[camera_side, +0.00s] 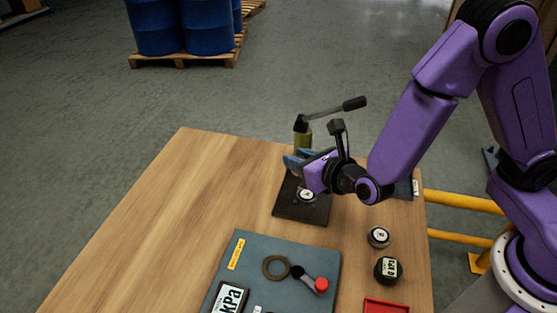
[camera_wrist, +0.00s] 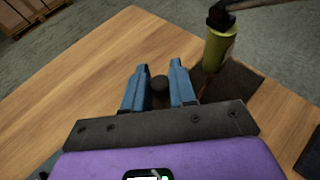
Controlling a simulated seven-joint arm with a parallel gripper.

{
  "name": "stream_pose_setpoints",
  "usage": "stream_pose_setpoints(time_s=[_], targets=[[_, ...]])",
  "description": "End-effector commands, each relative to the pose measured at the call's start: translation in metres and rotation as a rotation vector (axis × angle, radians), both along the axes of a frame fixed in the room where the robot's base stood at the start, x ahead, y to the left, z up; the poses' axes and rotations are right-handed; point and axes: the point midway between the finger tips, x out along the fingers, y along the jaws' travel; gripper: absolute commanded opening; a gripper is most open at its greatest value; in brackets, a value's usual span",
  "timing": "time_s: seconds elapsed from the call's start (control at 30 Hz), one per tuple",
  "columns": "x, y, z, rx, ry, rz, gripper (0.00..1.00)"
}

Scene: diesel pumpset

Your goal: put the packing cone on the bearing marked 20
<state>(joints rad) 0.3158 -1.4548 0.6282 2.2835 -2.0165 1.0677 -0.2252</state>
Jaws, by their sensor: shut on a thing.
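My gripper (camera_side: 299,158) is over the far part of the table, above the back edge of a black plate (camera_side: 290,209). In the wrist view its two blue fingers (camera_wrist: 158,67) stand around a small dark round piece (camera_wrist: 159,84), seemingly the packing cone. Its shape is mostly hidden, and in the side view I cannot make it out. A round part with a white face (camera_side: 306,195) sits on the black plate, just below my gripper. Another white-faced round part (camera_side: 378,237) stands on the table to the right. Their markings are too small to read, so I cannot tell which is 20.
A green hand pump (camera_side: 302,135) with a black lever stands close behind my gripper; it is at the right in the wrist view (camera_wrist: 217,48). The table's left is clear.

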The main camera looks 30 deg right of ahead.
Motion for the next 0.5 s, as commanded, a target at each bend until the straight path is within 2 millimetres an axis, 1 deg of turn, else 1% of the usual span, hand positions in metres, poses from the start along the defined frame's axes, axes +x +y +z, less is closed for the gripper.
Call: stream_pose_setpoints(time_s=[0.03, 0.13, 0.37, 0.5], targets=[[-0.008, -0.002, 0.005, 0.001, -0.002, 0.005, 0.00], [-0.019, -0.009, 0.010, 0.002, -0.002, 0.004, 0.00], [-0.034, -0.018, 0.017, 0.001, -0.002, 0.003, 0.00], [-0.045, -0.025, 0.022, 0.001, -0.004, 0.003, 0.00]])
